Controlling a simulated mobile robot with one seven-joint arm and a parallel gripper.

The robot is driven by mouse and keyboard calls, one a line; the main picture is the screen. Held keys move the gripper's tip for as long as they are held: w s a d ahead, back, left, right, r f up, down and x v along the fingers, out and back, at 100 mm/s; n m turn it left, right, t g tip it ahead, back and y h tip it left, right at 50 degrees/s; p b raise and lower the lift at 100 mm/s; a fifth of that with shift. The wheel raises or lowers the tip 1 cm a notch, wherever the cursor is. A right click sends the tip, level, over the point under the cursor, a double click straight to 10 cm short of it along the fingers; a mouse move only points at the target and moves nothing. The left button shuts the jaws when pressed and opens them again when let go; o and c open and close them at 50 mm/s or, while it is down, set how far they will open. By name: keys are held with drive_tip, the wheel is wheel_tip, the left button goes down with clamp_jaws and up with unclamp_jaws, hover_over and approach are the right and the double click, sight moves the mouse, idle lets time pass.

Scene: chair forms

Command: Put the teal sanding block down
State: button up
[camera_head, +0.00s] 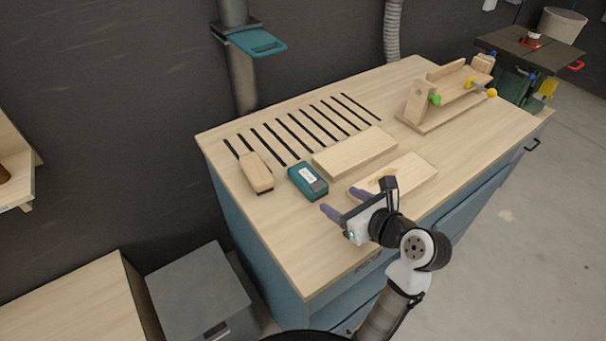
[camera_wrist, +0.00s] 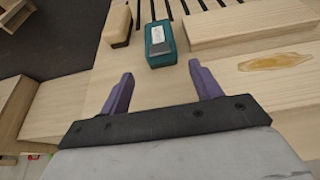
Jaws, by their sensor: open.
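The teal sanding block (camera_head: 308,181) lies on the wooden bench top (camera_head: 290,235), with a pale label on its upper face. It also shows in the wrist view (camera_wrist: 160,44), ahead of the fingers and apart from them. My gripper (camera_head: 345,203) is open and empty, its two purple fingers spread above the bench on the near side of the block. In the wrist view the gripper (camera_wrist: 160,90) has clear bench between its fingertips.
A wooden block with a dark base (camera_head: 256,173) lies left of the teal block. Two pale boards lie to the right, the far one (camera_head: 354,153) and the near one (camera_head: 415,172), which has a stain. Black slots (camera_head: 300,128) run behind. A wooden jig (camera_head: 445,95) stands at the right.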

sight(316, 183)
drive_tip(key=x, duration=0.6)
drive_tip(key=shift+w+a+f+p, duration=0.1)
drive_tip(key=shift+w+a+p, duration=0.15)
drive_tip(key=shift+a+p, duration=0.1)
drive_tip(key=x, duration=0.1)
drive_tip(key=p+x, duration=0.1)
drive_tip(key=x, duration=0.2)
drive_tip(key=shift+w+a+r+p, duration=0.25)
drive_tip(key=shift+w+p, duration=0.15)
drive_tip(key=shift+w, duration=0.1)
drive_tip(key=shift+w+a+f, duration=0.15)
drive_tip(key=shift+w+f, duration=0.05)
drive_tip(key=shift+w, duration=0.05)
drive_tip(key=shift+c, duration=0.2)
drive_tip(key=c, duration=0.8)
drive_tip(key=shift+c, duration=0.2)
drive_tip(key=shift+r, duration=0.15)
